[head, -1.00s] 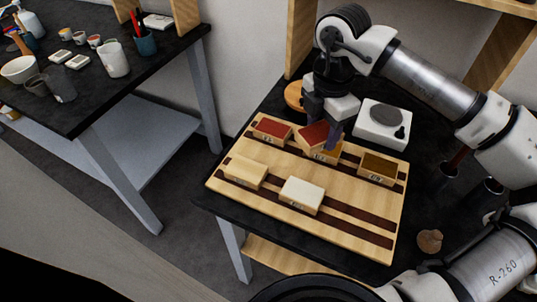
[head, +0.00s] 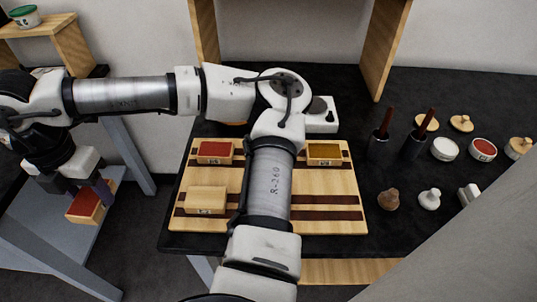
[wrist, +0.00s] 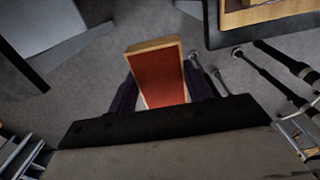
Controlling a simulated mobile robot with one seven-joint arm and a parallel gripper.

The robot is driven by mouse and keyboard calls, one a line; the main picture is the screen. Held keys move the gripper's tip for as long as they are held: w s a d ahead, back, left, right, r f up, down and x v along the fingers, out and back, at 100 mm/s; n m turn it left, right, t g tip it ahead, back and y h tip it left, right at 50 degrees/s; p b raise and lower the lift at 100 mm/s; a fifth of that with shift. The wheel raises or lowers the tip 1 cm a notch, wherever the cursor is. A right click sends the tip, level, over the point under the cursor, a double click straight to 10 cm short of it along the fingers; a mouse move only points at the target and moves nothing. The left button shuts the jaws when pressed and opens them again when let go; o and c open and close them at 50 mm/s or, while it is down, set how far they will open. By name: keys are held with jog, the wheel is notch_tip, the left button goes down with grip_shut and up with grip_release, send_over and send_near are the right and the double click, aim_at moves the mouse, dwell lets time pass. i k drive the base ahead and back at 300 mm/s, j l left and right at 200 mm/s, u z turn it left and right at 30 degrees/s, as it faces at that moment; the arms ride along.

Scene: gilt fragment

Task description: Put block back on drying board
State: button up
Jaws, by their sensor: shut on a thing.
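The block in my gripper is a wooden block with a red top (head: 85,206); it hangs tilted, left of the table and off the board. In the wrist view the same red-topped block (wrist: 160,76) sits between the fingers. My gripper (head: 84,191) is shut on it. The drying board (head: 345,208), pale wood with dark stripes, lies on the black table. On it are another red-topped block (head: 214,152), an ochre-topped block (head: 325,153) and a plain pale block (head: 205,199). My arm hides the board's middle.
A grey-legged bench with a lower shelf (head: 35,225) stands below and around the gripper at left. Right of the board on the black table (head: 390,220) are dark cups with brushes (head: 413,145), stoppers, lids and a red-filled jar (head: 482,150). A white scale (head: 320,118) stands behind the board.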

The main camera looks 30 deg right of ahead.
aim_at(308, 202)
jog(key=k+l, duration=0.1)
jog(key=l, duration=0.3)
jog(key=k+l, duration=0.15)
jog(key=l, duration=0.3)
jog(key=k+l+u, duration=0.1)
jog(key=l, duration=0.3)
jog(key=k+l, duration=0.15)
jog(key=l, duration=0.25)
